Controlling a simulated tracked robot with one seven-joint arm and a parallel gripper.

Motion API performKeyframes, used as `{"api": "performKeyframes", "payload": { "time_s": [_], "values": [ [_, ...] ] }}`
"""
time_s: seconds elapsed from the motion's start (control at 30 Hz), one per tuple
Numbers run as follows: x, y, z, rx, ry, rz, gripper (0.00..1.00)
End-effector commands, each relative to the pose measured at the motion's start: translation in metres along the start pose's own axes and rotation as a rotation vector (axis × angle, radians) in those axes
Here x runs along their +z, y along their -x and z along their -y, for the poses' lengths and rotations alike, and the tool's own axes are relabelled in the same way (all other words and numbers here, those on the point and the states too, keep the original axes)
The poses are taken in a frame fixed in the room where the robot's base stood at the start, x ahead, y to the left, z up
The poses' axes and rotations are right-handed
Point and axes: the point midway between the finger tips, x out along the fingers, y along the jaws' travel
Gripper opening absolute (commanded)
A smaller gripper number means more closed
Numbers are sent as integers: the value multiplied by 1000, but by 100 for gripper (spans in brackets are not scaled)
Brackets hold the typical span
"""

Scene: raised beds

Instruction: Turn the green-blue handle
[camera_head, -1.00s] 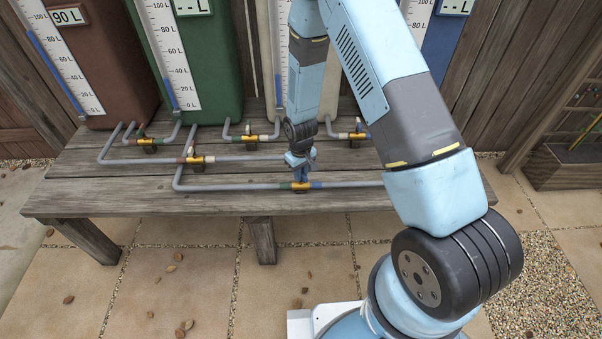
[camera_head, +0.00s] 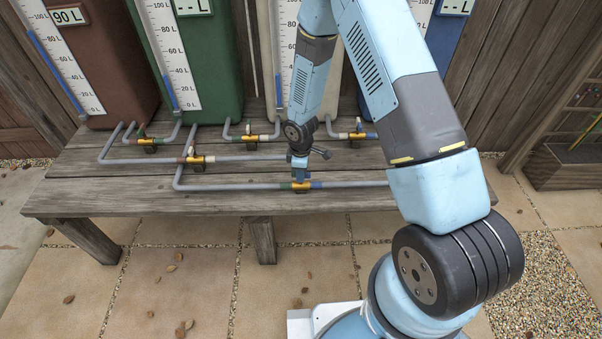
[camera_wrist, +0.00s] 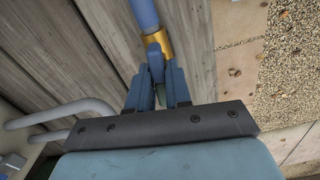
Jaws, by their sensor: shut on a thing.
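The green-blue valve (camera_head: 301,187) sits on the front pipe of the bench, a brass body with a green band on its left and a blue band on its right. My gripper (camera_head: 300,178) is right above it, pointing down. In the wrist view, my gripper (camera_wrist: 157,88) has its two fingers closed around the blue-grey handle (camera_wrist: 155,52) beside the brass body and blue band (camera_wrist: 143,12). Most of the handle is hidden by the fingers, so its exact angle is hard to tell.
Other brass valves stand close by on the wooden bench (camera_head: 120,200): one on the middle pipe (camera_head: 196,160), several along the back. Brown (camera_head: 105,60), green (camera_head: 222,70) and other tanks rise behind. The bench front left is clear.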

Motion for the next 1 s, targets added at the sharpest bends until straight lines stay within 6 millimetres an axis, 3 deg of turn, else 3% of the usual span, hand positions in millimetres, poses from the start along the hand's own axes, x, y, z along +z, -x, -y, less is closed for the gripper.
{"api": "performKeyframes", "payload": {
  "time_s": [0.7, 0.73, 1.0],
  "values": [
    [2, 0, -2, 2, 75, 2, 0],
    [2, 0, -2, 2, 75, 2, 20],
    [1, 0, -1, 1, 76, 1, 42]
  ]
}}
